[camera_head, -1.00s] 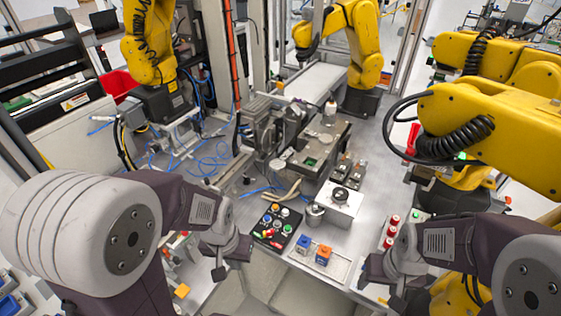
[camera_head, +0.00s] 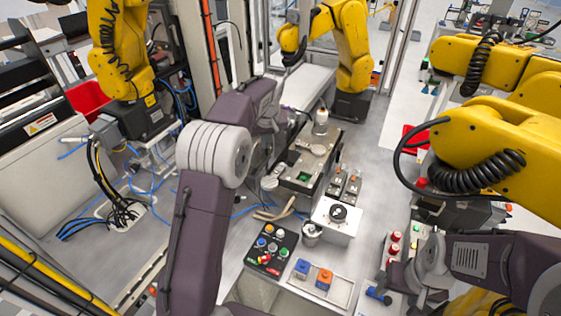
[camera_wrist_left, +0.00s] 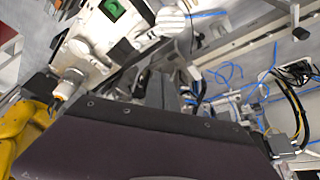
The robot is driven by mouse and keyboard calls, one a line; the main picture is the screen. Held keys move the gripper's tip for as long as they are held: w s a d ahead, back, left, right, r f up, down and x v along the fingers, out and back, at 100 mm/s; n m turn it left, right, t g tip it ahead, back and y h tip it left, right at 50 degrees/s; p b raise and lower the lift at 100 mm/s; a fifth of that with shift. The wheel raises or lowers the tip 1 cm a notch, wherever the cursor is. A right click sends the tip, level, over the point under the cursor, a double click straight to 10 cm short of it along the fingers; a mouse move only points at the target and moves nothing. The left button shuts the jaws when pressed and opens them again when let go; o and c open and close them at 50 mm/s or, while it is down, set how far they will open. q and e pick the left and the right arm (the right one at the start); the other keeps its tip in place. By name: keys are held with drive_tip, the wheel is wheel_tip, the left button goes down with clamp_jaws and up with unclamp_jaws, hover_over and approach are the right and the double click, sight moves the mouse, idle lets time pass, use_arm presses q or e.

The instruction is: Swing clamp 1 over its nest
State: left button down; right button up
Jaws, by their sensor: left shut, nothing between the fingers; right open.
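I cannot tell for certain which part is clamp 1. My left gripper (camera_wrist_left: 165,88) is shut and empty, close beside the fixture; my own arm largely hides it in the head view. My right gripper (camera_head: 400,290) is open at the lower right, away from the fixture.
A button panel (camera_head: 268,249), a tray (camera_head: 341,292) with blue and orange blocks, and a white box (camera_head: 336,222) stand in front of the fixture. Red buttons (camera_head: 394,243) are at right. Yellow robot arms surround the area.

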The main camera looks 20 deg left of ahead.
sight(275, 176)
use_arm(q)
drive_tip(key=p+x, duration=0.3)
drive_tip(key=x, duration=1.1)
drive_tip(key=shift+g, duration=0.3)
drive_tip(key=s, duration=0.1)
drive_tip(key=s+d, duration=0.1)
drive_tip(key=s, duration=0.2)
drive_tip(key=shift+d+f+p, duration=0.3)
drive_tip(key=shift+d+p, duration=0.05)
drive_tip(key=shift+w, duration=0.1)
drive_tip(key=shift+f, duration=0.1)
